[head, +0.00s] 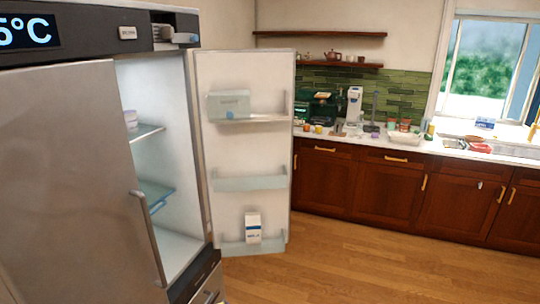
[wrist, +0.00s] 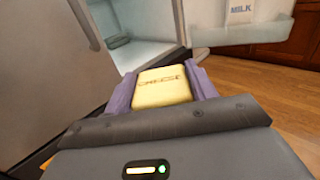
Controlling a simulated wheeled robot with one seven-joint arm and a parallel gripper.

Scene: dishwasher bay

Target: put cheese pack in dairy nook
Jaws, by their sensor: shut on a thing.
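The cheese pack (wrist: 162,86) is a yellow block with dark lettering, in the wrist view. My gripper (wrist: 162,82) is shut on it, with a purple finger against each side. Neither my gripper nor the cheese pack shows in the head view. A pale, boxy compartment (head: 229,105) sits on the upper left of the open fridge door in the head view. It has faint lettering that I cannot read, so I cannot tell for sure that it is the dairy nook.
The fridge door (head: 240,70) stands open to the right of the fridge interior (head: 150,105). A milk carton (head: 253,228) stands in the door's bottom bin (head: 232,248); it also shows in the wrist view (wrist: 240,12). The wooden floor (head: 370,265) right of the door is clear.

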